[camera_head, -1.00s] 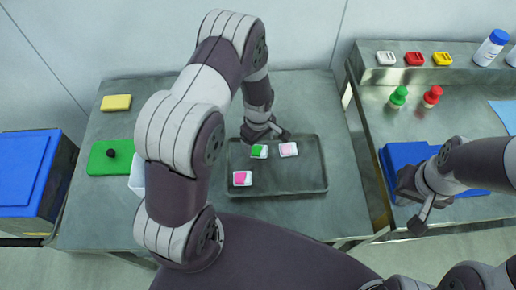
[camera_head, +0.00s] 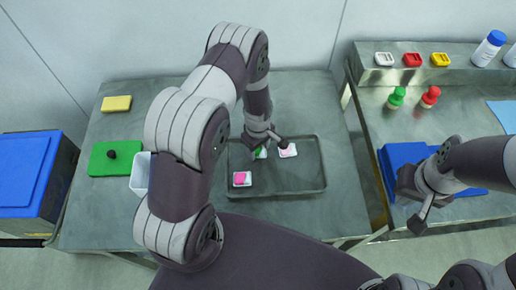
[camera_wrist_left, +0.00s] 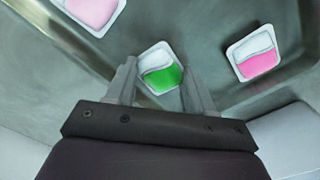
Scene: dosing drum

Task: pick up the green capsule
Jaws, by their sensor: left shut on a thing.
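The green capsule (camera_head: 261,153), a small white cup with a green fill, lies at the back left part of the dark tray (camera_head: 325,170). My left gripper (camera_head: 265,147) is down over it and partly hides it in the head view. In the left wrist view the capsule (camera_wrist_left: 161,75) sits between the two fingers, and the gripper is shut on it. Whether it is off the tray cannot be told. My right gripper (camera_head: 417,212) hangs over the right table's front, away from the capsule; its jaws are unclear.
A pale pink capsule (camera_head: 288,150) lies just right of the left gripper, and a bright pink one (camera_head: 242,179) lies nearer the front. A white container (camera_head: 140,180) and green board (camera_head: 98,164) are to the left. The tray's right half is free.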

